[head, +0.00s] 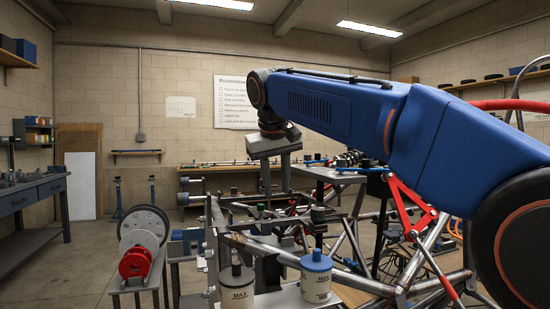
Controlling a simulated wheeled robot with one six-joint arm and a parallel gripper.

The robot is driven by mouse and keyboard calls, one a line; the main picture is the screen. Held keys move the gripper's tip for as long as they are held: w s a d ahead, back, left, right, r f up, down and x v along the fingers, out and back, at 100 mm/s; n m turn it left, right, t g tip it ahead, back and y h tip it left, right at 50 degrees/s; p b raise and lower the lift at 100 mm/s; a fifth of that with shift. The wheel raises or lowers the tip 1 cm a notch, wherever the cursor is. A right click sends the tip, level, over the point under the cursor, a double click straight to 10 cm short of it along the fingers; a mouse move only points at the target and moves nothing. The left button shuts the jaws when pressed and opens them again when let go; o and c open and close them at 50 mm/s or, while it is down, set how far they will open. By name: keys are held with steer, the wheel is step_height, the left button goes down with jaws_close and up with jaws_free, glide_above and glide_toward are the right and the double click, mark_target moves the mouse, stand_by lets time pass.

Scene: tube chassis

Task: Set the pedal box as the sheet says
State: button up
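My gripper (276,182) hangs from the end of my blue arm, pointing down above the front of the tube chassis (350,240). Its two dark fingers look apart, with nothing seen between them. Two white reservoirs marked MAX stand at the chassis front: one with a blue cap (318,260) and one with a dark cap (236,288), cut by the bottom edge. Grey upright plates (214,240) stand beside them; the pedals cannot be made out clearly. A white board with a checklist (236,101) hangs on the back wall. Its lines are too small to read.
A red and grey wheel-like unit (136,258) sits on a small stand at left. A blue-grey workbench (35,208) lines the left wall. Red suspension arms (408,207) and tubes fill the right. Floor between workbench and stand is clear.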

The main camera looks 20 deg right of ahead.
mark_target(244, 232)
steer(key=v, duration=0.8)
steer(key=shift+r, duration=0.4)
steer(key=shift+s, duration=0.1)
steer(key=shift+c, duration=0.5)
steer(key=shift+f, duration=0.1)
steer(key=c, duration=0.6)
steer(key=shift+a+f+n, duration=0.2)
steer(key=shift+f+n, duration=0.05)
steer(key=shift+n, duration=0.15)
jaws_close()
steer(key=w+a+f+n+g+y, duration=0.25)
steer(key=a+f+n, duration=0.2)
steer(key=n, duration=0.35)
steer(key=w+a+f+n+g+y, duration=0.2)
steer(key=w+a+f+n+y, duration=0.15)
steer(key=f+n, duration=0.4)
steer(key=shift+n, duration=0.65)
steer(key=shift+s+d+f, duration=0.15)
steer(key=shift+d+f, duration=0.1)
steer(key=shift+f, duration=1.05)
steer(key=shift+s+d+f, duration=0.1)
steer(key=shift+d+f, duration=0.2)
steer(key=shift+f, duration=1.05)
steer(key=shift+s+d+f, duration=0.15)
steer(key=shift+d+f, duration=0.1)
steer(key=shift+f, duration=1.05)
